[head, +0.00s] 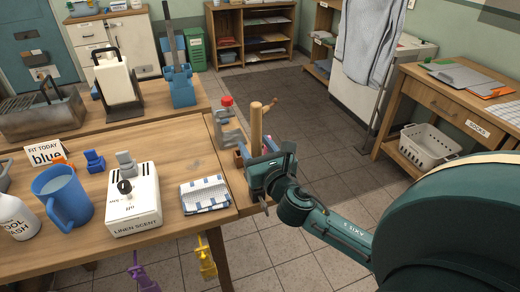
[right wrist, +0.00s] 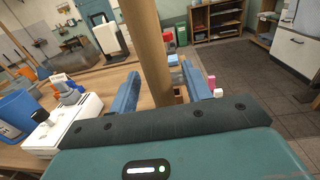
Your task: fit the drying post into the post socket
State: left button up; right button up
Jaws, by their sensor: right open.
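The drying post (head: 256,125) is a light wooden rod standing roughly upright at the right end of the wooden table. My right gripper (head: 262,160) is at its lower part. In the right wrist view the post (right wrist: 148,50) rises between the two blue fingers of my right gripper (right wrist: 160,92), which are open with gaps beside it. The post's foot is mostly hidden by my gripper. I cannot tell which piece is the post socket, nor whether the post sits in one. My left gripper is not in view.
A grey stand with a red top (head: 227,122) is close behind the post. A folded checked cloth (head: 206,194), a linen scent box (head: 133,203) and a blue jug (head: 64,197) stand on the table (head: 165,150). A "FIT TODAY blue" card (head: 45,153) stands left. Open floor lies right.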

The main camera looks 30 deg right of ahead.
pick_arm(q)
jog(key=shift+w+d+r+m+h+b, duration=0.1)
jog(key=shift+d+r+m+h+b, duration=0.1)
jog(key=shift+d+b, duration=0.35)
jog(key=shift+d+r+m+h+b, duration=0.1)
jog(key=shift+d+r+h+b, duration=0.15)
jog(key=shift+b, duration=0.35)
pick_arm(e)
jog(key=s+a, duration=0.2)
jog(key=s, duration=1.1)
jog(key=shift+a, duration=0.2)
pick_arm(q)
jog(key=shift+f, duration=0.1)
